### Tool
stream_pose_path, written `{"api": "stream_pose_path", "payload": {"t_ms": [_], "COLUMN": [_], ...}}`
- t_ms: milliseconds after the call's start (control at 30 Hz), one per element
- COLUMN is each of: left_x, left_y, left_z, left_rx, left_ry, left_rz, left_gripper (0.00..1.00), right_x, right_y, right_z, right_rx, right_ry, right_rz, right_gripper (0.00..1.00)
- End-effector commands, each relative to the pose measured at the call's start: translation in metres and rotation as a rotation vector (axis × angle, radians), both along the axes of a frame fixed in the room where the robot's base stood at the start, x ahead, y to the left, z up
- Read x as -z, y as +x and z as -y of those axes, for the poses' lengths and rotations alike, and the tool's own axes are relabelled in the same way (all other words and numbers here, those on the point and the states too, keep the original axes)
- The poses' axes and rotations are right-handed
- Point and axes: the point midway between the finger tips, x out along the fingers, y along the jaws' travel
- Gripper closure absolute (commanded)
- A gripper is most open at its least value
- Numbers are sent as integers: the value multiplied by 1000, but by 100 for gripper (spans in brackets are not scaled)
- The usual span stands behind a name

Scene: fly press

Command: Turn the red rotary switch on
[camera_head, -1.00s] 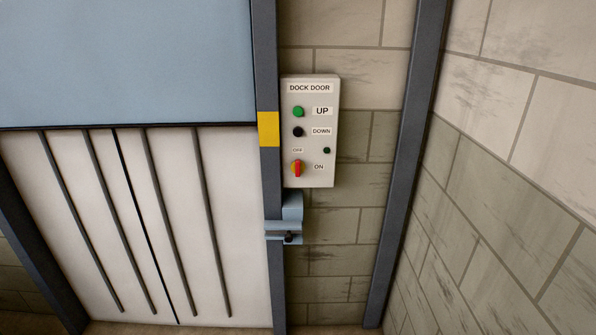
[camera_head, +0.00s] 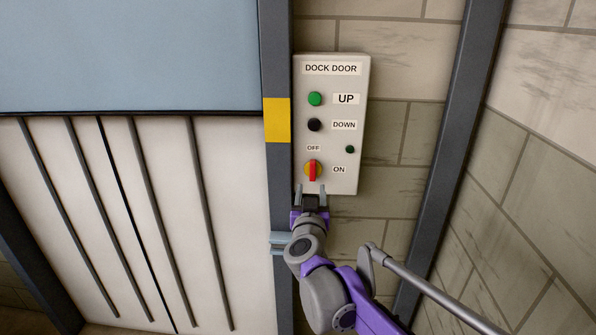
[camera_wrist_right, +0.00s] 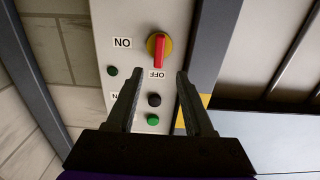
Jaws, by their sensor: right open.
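The red rotary switch (camera_head: 312,170) is a red bar handle on a yellow round base, low on the pale "DOCK DOOR" control box (camera_head: 344,120). Its handle stands upright, in line with the OFF label above; the ON label is to its right. In the right wrist view, where the box appears upside down, the switch (camera_wrist_right: 158,50) is above and between the fingertips. My right gripper (camera_head: 311,190) is open and empty, just below the switch in the head view, its fingers pointing up toward it. It also shows in the right wrist view (camera_wrist_right: 161,75). My left gripper is out of view.
Above the switch are a green UP button (camera_head: 315,99), a black DOWN button (camera_head: 314,125) and a small dark green lamp (camera_head: 350,149). A grey door post (camera_head: 277,60) with a yellow band stands close at left. Bare block wall (camera_head: 385,150) lies at right.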

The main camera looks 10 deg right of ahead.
Motion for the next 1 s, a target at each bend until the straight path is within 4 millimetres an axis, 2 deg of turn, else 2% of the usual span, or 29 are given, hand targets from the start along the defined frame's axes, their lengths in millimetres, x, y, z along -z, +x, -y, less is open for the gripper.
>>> {"api": "stream_pose_path", "payload": {"t_ms": [167,400,600,767,1000], "left_x": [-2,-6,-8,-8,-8], "left_y": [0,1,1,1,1], "left_z": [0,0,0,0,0], "left_rx": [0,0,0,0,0], "left_ry": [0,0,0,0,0], "left_rz": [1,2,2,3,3], "left_gripper": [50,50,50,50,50], "right_x": [-1,-1,-1,-1,-1], "right_y": [23,68,92,100,100], "right_z": [8,21,27,30,29], "right_rx": [4,3,0,0,0], "right_ry": [-1,0,-1,0,0], "right_rz": [1,1,1,0,0], "right_gripper": [48,48,48,48,48]}}
